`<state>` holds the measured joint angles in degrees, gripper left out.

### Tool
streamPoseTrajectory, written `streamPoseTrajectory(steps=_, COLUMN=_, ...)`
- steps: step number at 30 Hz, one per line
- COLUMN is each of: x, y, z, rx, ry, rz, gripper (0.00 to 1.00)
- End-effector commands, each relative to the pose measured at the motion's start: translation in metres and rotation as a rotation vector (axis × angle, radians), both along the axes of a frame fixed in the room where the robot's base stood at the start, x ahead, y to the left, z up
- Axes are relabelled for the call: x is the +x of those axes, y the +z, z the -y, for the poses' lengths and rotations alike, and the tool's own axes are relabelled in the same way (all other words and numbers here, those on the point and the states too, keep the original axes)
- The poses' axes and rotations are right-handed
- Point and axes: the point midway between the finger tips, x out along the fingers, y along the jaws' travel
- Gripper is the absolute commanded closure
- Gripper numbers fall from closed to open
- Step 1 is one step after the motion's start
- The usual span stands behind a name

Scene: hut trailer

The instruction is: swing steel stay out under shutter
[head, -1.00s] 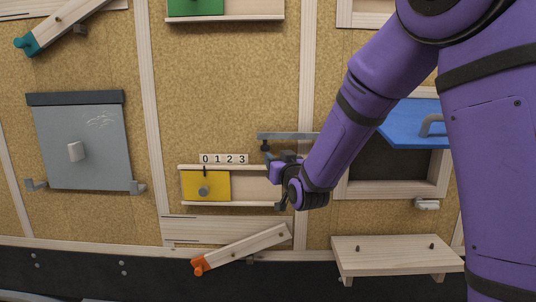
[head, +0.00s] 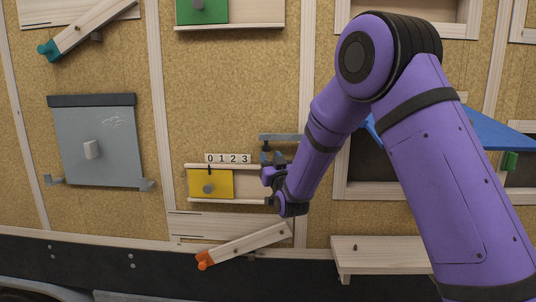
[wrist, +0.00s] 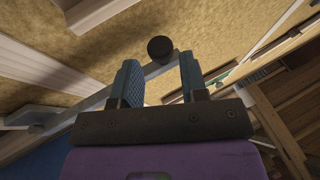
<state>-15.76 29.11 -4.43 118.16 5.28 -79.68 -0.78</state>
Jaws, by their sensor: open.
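The steel stay (head: 282,137) is a flat grey bar lying roughly level along the wall, left of the blue shutter (head: 490,131). The shutter stands out from the wall above a dark framed opening, partly behind my arm. My gripper (head: 268,162) is at the stay's left end, just below the bar. In the wrist view the stay (wrist: 92,102) runs up from the lower left to a dark round knob (wrist: 160,48). My open gripper (wrist: 158,64) has a finger on each side, with the knob at or just past the fingertips. Contact cannot be told.
A yellow sliding panel (head: 211,184) under a 0–3 scale is left of my gripper. Below is a slanted wooden bar (head: 245,243) with an orange end. A wooden shelf (head: 380,245) is at lower right. A grey flap (head: 98,145) hangs at left.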

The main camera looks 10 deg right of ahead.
Motion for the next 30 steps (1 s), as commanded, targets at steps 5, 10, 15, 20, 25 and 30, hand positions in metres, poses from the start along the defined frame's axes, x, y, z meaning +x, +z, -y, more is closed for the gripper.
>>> streamPoseTrajectory(steps=5, x=0.020, y=0.009, z=-0.002, rx=0.000, ry=0.000, rz=0.001, gripper=0.60)
streamPoseTrajectory(steps=10, x=0.029, y=0.012, z=-0.003, rx=0.000, ry=0.000, rz=0.000, gripper=0.60)
streamPoseTrajectory(steps=15, x=0.030, y=0.012, z=-0.004, rx=0.000, ry=0.000, rz=-0.001, gripper=0.60)
streamPoseTrajectory(steps=20, x=0.029, y=0.012, z=-0.004, rx=0.000, ry=0.000, rz=0.000, gripper=0.71)
streamPoseTrajectory(steps=25, x=0.029, y=0.013, z=-0.004, rx=0.000, ry=0.000, rz=0.000, gripper=1.00)
streamPoseTrajectory(steps=30, x=0.028, y=0.013, z=-0.004, rx=0.000, ry=0.007, rz=0.000, gripper=1.00)
